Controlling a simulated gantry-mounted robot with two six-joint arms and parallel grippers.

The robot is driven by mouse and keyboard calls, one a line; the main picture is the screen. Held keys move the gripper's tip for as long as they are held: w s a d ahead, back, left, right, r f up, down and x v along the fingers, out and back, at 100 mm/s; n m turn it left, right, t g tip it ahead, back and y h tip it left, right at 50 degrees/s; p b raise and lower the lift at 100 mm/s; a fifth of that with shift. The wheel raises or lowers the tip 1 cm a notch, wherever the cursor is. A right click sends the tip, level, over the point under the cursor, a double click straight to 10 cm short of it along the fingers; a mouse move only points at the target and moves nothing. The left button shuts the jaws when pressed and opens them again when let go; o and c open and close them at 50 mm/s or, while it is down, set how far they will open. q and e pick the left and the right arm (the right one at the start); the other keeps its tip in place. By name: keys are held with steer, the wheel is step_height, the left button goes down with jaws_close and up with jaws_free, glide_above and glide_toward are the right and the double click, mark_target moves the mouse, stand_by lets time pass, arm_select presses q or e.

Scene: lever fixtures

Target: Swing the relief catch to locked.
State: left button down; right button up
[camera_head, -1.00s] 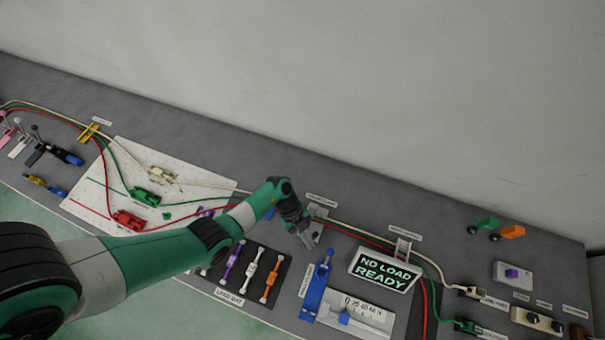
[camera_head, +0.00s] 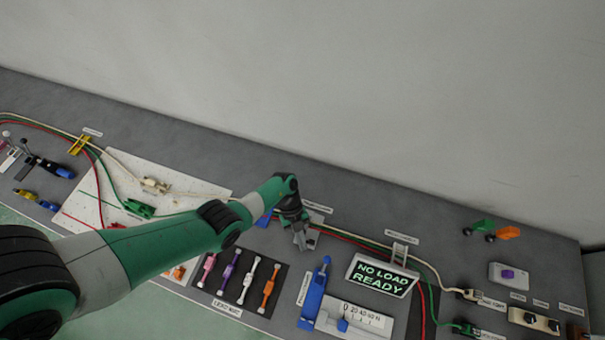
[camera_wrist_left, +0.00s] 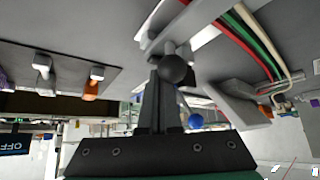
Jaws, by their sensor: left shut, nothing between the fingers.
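My left gripper (camera_head: 301,245) is over the grey lever fixture (camera_head: 314,238) behind the lead mat. Its label is too small to read, so I cannot tell for sure that this is the relief catch. In the left wrist view the gripper's dark fingers (camera_wrist_left: 154,88) are shut with nothing between them. A lever with a black ball knob (camera_wrist_left: 176,69) is right at the fingertips, beside them and not gripped. I cannot tell whether they touch. The arm and gripper hide part of the fixture in the head view, and its marked positions do not show.
A display reading "NO LOAD READY" (camera_head: 381,277) stands to the right, with a blue lever fixture (camera_head: 314,290) in front. The lead mat (camera_head: 222,297) holds several coloured leads. Red, green and cream cables (camera_head: 350,235) run close behind the gripper.

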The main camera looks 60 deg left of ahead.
arm_select(q)
steer(key=shift+w+d+b, duration=0.3)
steer(key=shift+w+d, duration=0.15)
steer(key=shift+d, duration=0.05)
arm_select(e)
steer(key=shift+s+f, duration=0.1)
steer(key=shift+f, duration=0.2)
arm_select(q)
steer(key=shift+s+d+r+p, duration=0.2)
steer(key=shift+s+d+p, duration=0.1)
steer(key=shift+p, duration=0.25)
steer(key=s+d+p, duration=0.2)
steer(key=d, duration=0.1)
steer(key=shift+r, duration=0.1)
steer(key=w+p+v, duration=0.2)
steer(key=v, duration=0.7)
arm_select(e)
steer(key=shift+h, duration=0.3)
steer(key=r, duration=0.3)
steer(key=d+r, duration=0.1)
steer(key=r, duration=0.1)
steer(key=shift+s+r, duration=0.1)
steer(key=shift+s, duration=0.3)
arm_select(q)
steer(key=shift+w+r, duration=0.1)
